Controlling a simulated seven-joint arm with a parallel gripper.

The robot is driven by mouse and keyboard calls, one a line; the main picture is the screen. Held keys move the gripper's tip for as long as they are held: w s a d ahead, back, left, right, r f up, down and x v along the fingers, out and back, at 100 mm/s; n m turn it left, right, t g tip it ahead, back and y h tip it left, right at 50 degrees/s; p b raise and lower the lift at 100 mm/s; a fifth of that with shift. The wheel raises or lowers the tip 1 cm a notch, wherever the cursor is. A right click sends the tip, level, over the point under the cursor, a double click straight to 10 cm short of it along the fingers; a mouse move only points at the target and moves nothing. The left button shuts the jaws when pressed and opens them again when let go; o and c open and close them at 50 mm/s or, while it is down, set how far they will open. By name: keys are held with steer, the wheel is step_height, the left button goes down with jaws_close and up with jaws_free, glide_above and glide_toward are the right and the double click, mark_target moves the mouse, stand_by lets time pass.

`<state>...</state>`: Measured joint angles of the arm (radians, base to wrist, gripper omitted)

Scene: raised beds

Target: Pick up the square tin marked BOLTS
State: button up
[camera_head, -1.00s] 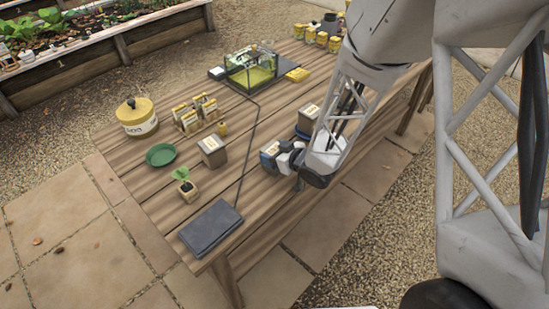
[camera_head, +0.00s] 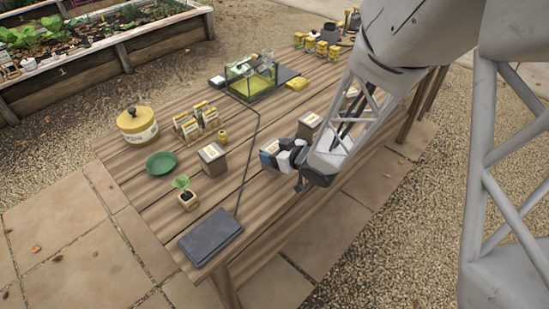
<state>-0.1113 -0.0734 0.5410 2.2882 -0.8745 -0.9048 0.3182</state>
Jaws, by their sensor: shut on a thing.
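My gripper (camera_head: 279,157) is over the near right part of the table, shut on a small square tin (camera_head: 270,147). Only part of the tin's pale top shows beside the dark and white fingers, and no lettering on it can be read. A similar square tin (camera_head: 212,160) with a brown-grey side and pale labelled top stands to the left of my gripper. Another such tin (camera_head: 309,121) stands just behind my gripper, partly hidden by my arm. I cannot tell from the labels which tin is marked BOLTS.
A yellow lidded pot (camera_head: 137,124), green dish (camera_head: 161,163), potted seedling (camera_head: 188,199) and dark flat slab (camera_head: 211,236) are on the left and front. Seed packets (camera_head: 195,120) stand mid-table. A glass tank (camera_head: 251,78) stands farther back; a dark cable (camera_head: 247,165) crosses the planks.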

steer(key=shift+r, duration=2.85)
